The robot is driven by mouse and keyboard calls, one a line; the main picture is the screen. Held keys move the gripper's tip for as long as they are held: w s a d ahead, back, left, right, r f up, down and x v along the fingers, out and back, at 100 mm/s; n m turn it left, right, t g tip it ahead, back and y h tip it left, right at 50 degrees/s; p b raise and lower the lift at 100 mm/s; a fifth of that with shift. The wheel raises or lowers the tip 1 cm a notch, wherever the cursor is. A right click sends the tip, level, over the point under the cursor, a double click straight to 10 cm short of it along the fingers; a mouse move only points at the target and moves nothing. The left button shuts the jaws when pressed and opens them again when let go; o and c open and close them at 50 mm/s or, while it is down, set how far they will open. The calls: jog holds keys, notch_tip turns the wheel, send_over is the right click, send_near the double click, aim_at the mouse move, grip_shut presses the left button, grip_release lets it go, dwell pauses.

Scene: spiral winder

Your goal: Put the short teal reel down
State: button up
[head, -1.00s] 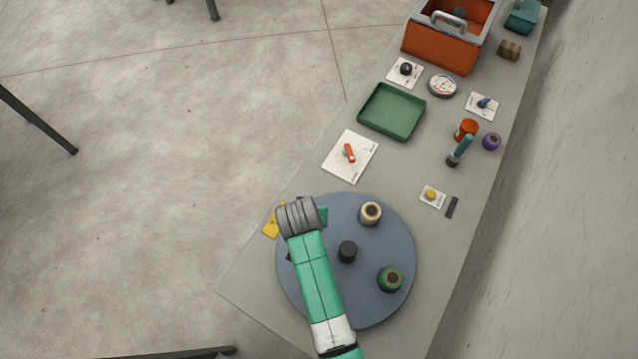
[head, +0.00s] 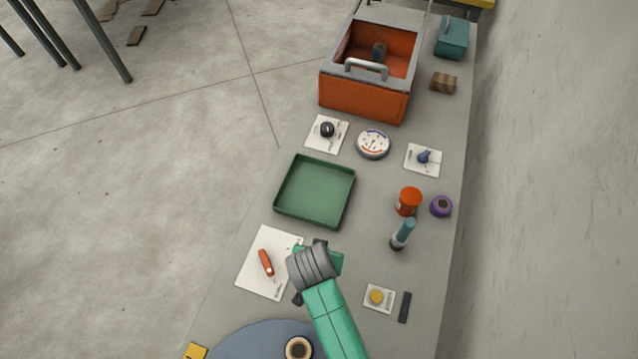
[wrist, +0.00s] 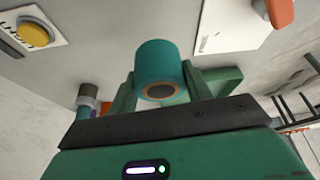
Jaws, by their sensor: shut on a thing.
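The short teal reel (wrist: 160,62), with a dark core in a tan ring, is between the fingers of my gripper (wrist: 162,76) in the wrist view. The gripper is shut on it. In the head view my gripper (head: 318,262) is over the table, right of the white plate with the red lever (head: 265,262) and below the green tray (head: 315,192). The wrist hides the reel there. I cannot tell how high the reel is above the table.
The blue-grey turntable (head: 255,342) with a tan reel (head: 298,348) is at the bottom. A yellow button plate (head: 378,297), a teal-handled tool (head: 403,233), an orange can (head: 408,201) and a purple reel (head: 441,206) stand to the right. The green tray is empty.

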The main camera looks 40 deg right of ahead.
jog(key=w+d+b, duration=0.1)
jog(key=w+d, duration=0.2)
jog(key=w+d+f+b, duration=0.1)
jog(key=w+d, duration=0.3)
jog(key=w+d+b, duration=0.1)
jog(key=w+d, duration=0.2)
jog(key=w, duration=0.1)
jog(key=shift+w+d+f+b, duration=0.1)
jog(key=shift+d+f+b, duration=0.05)
jog(key=shift+b, duration=0.25)
jog(key=shift+a+b+x, duration=0.1)
jog(key=shift+b+x, duration=0.3)
jog(key=shift+x, duration=0.5)
jog(key=shift+a+b+x, duration=0.15)
jog(key=shift+b+x, duration=0.2)
jog(key=shift+x, duration=0.5)
jog(key=shift+f, duration=0.2)
jog(key=o, duration=1)
jog(key=shift+f, duration=0.1)
jog(key=shift+c, duration=0.2)
jog(key=p+v, duration=0.4)
jog(key=v, duration=0.8)
jog(key=shift+a, duration=0.1)
